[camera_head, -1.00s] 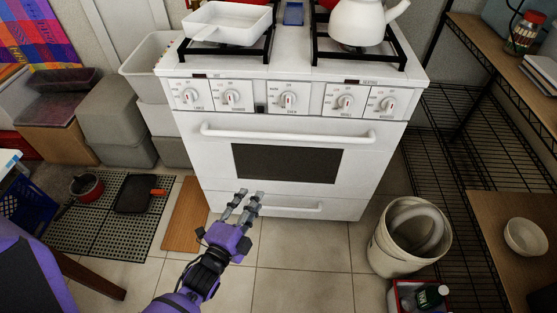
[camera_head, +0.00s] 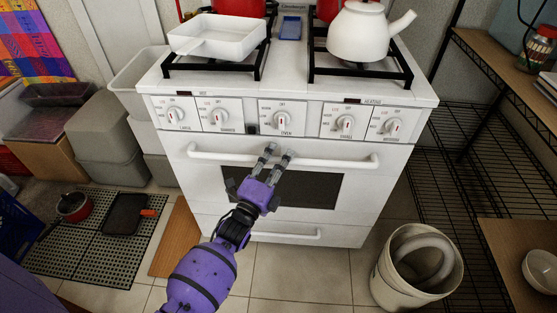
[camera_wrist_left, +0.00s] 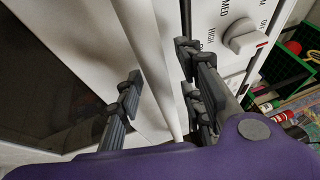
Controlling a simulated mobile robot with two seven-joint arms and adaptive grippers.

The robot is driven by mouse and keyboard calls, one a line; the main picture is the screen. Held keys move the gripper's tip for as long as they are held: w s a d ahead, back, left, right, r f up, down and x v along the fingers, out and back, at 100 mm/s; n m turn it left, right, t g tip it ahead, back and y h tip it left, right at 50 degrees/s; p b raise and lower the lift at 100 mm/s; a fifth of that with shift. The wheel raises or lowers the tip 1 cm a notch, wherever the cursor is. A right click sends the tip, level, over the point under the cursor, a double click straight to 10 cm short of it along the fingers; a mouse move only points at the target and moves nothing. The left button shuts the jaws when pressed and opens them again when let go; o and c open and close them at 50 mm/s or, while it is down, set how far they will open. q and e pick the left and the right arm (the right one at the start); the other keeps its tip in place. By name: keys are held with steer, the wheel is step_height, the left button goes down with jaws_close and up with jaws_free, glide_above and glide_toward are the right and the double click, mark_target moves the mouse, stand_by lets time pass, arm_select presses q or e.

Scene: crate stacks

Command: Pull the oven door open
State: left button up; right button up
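The white oven door (camera_head: 192,181) is shut, with a dark window in its middle. Its white bar handle (camera_head: 215,156) runs across the top of the door. My left gripper (camera_head: 279,153) is at the middle of the handle, below the oven knob, and is open. In the left wrist view, the handle bar (camera_wrist_left: 152,65) passes between the spread fingers of the gripper (camera_wrist_left: 160,65), with a gap to the finger on the left. Whether a finger touches the bar I cannot tell. My right gripper is not in view.
A row of knobs (camera_head: 282,119) sits just above the handle. A white pan (camera_head: 215,38) and white kettle (camera_head: 358,35) stand on the stove. A lower drawer (camera_head: 345,228) is below the door. A white bucket (camera_head: 385,270) stands at right. Tiled floor in front is mostly clear.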

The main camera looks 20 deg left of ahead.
arm_select(q)
steer(key=shift+c, duration=0.8)
jaws_close()
steer(key=shift+f, duration=0.1)
